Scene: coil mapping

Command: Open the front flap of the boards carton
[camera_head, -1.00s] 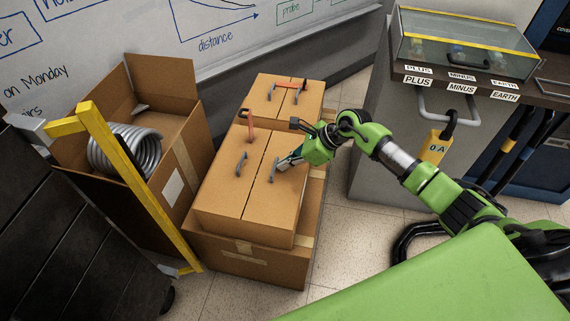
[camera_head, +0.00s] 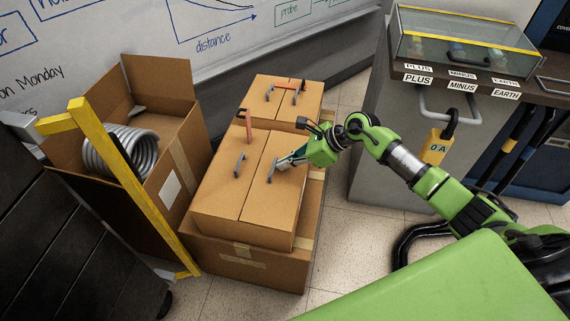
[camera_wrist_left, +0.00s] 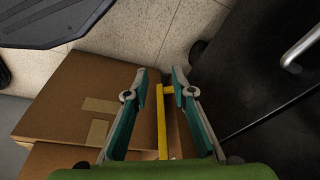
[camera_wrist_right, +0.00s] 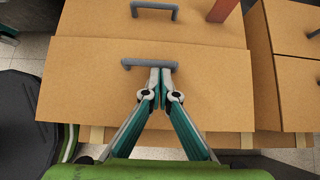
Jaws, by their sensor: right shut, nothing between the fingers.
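The boards carton (camera_head: 246,220) is a brown box with two flat top flaps meeting at a seam, each with a grey handle. Both flaps lie shut. The flap (camera_head: 284,192) nearer my right arm has its handle (camera_head: 272,168) beside my right gripper (camera_head: 280,163). In the right wrist view the shut fingertips (camera_wrist_right: 160,72) are at that handle (camera_wrist_right: 150,64), with nothing held; whether they touch it I cannot tell. The other flap's handle (camera_wrist_right: 154,10) is farther off. My left gripper (camera_wrist_left: 159,72) is open and empty in the left wrist view; it is out of the head view.
Another carton (camera_head: 309,98) with handles stands behind. An open carton (camera_head: 184,154) holding a metal coil (camera_head: 122,151) stands left, with a yellow frame (camera_head: 142,185) before it. A grey cabinet (camera_head: 375,150) stands right. Bare floor (camera_head: 345,245) lies between carton and cabinet.

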